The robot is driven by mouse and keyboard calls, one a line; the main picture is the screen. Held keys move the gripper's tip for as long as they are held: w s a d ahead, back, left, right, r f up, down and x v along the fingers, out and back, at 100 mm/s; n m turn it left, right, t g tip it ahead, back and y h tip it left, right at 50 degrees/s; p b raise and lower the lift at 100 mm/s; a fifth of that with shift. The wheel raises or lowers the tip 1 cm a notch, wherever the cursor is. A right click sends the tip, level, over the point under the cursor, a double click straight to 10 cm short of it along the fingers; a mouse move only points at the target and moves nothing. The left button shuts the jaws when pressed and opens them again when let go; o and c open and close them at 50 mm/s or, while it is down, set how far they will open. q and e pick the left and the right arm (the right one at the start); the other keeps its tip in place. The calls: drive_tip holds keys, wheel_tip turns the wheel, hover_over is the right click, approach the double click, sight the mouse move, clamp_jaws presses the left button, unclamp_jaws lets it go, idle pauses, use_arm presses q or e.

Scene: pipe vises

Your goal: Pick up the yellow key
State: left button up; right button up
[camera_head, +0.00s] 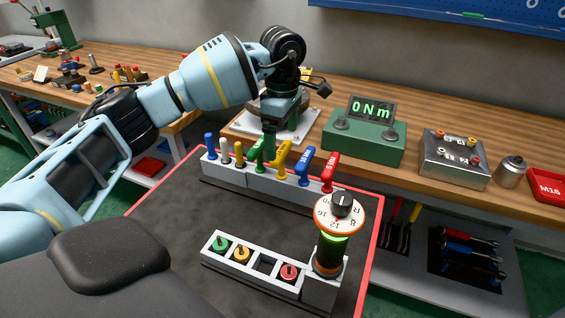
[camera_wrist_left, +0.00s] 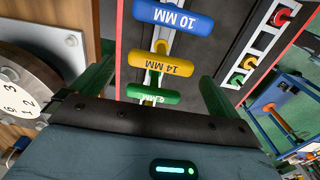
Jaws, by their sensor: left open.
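The yellow key (camera_head: 282,158) stands upright in a grey rack (camera_head: 240,180), between a green key (camera_head: 257,157) and a blue key (camera_head: 305,165). In the left wrist view the yellow key (camera_wrist_left: 161,64) shows its handle marked 14 MM. My left gripper (camera_head: 269,138) points down from above, over the green key's side of the rack. In the wrist view its green fingers (camera_wrist_left: 154,88) are open, spread either side of the green key's handle (camera_wrist_left: 153,96), with the yellow handle just beyond. Nothing is held. The lower fingers are partly hidden in the head view.
A red T-handle key (camera_head: 329,170) and small blue, white and orange handles share the rack. A dial on a post (camera_head: 338,220) and a tray of colored knobs (camera_head: 241,255) stand in front. A green 0 Nm display box (camera_head: 364,147) sits on the bench behind.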

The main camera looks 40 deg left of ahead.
sight(280, 149)
use_arm(q)
drive_tip(key=shift+s+a+f, duration=0.1)
drive_tip(key=shift+a+f, duration=0.05)
drive_tip(key=shift+f, duration=1.6)
drive_tip(key=shift+s+a+f, duration=0.1)
drive_tip(key=shift+f, duration=1.65)
drive_tip(key=c, duration=0.8)
drive_tip(key=shift+c, duration=0.2)
wheel_tip(280, 149, up, 10)
drive_tip(key=shift+r, duration=0.1)
